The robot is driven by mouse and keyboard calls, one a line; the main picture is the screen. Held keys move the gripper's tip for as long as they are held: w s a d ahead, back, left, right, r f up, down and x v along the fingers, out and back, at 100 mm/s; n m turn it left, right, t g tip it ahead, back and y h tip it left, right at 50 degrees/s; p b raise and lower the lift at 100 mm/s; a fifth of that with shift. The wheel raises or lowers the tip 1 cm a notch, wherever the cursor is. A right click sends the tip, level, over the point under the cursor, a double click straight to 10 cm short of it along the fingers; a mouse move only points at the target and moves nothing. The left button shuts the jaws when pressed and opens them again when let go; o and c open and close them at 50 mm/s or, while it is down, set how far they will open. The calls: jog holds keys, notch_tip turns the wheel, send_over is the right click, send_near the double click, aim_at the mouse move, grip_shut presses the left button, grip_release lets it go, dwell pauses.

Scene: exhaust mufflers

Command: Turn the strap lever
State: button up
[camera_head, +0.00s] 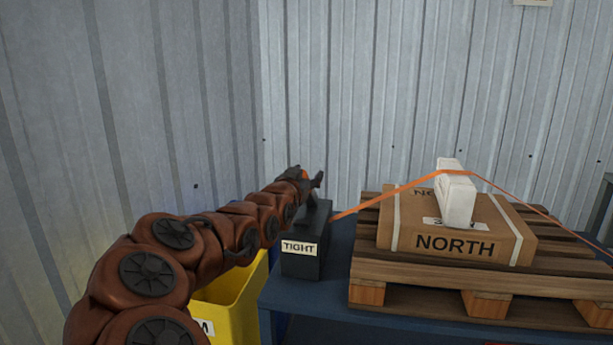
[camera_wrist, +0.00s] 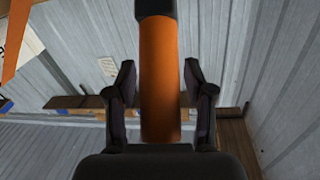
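The strap lever shows in the wrist view as a thick orange handle (camera_wrist: 161,85) with a dark upper end. It runs between the two fingers of my gripper (camera_wrist: 159,68). Narrow gaps show on both sides of the handle, so the fingers look open around it, not closed on it. In the head view my gripper (camera_head: 311,181) is at the top of a black box (camera_head: 304,265) with a "TIGHT" label (camera_head: 299,248). Only a bit of orange shows there; my arm and fingers hide most of the lever. An orange strap (camera_head: 390,195) runs right from the box.
A wooden pallet (camera_head: 420,271) on a blue table (camera_head: 325,307) bears a "NORTH" cardboard box (camera_head: 455,243), with a white block (camera_head: 455,197) under the strap. A yellow bin (camera_head: 233,300) stands left of the table. Corrugated metal walls (camera_head: 350,80) close the back.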

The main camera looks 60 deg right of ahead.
grip_shut()
